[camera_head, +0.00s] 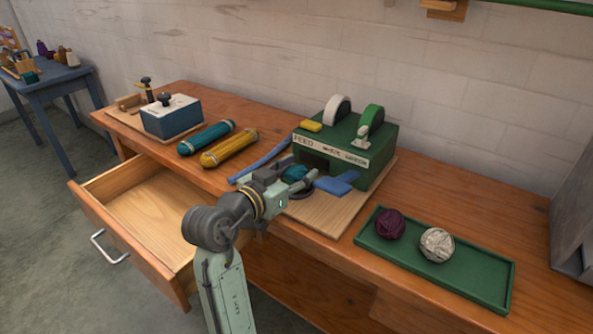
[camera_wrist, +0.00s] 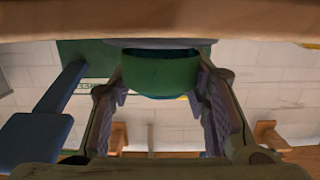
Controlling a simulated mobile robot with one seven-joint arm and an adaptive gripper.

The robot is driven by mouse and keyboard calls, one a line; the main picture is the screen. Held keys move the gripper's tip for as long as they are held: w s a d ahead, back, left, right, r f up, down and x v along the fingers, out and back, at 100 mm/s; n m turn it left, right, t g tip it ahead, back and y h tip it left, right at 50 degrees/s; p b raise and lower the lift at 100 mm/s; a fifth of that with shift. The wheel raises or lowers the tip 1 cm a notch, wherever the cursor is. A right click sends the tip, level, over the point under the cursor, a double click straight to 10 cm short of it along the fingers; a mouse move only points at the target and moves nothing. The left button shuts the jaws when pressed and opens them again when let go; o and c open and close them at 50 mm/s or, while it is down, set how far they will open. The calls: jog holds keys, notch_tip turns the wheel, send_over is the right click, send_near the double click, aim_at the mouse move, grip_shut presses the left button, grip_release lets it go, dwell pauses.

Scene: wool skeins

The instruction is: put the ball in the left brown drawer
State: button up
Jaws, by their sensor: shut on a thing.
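My gripper (camera_head: 297,182) is over the front of the work table, before the green machine. It is shut on a teal ball (camera_head: 295,173), which is partly hidden by the fingers. In the wrist view the ball (camera_wrist: 160,75) sits between the two fingers, with its top edge cut off by a part in front. The left brown drawer (camera_head: 184,285) is pulled wide open at the left of the table. Its pale wooden inside looks empty. The gripper is to the right of the drawer, above table height.
The green machine (camera_head: 375,150) has blue arms (camera_head: 336,184) close to my gripper. A green tray (camera_head: 470,282) at right holds a purple ball (camera_head: 389,225) and a cream ball (camera_head: 437,244). Teal (camera_head: 206,137) and mustard skeins (camera_head: 229,147) lie behind the drawer, near a blue box (camera_head: 171,118).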

jog(key=shift+f, duration=0.3)
jog(key=o, duration=1.1)
jog(key=shift+r, duration=0.1)
jog(key=shift+o, duration=0.2)
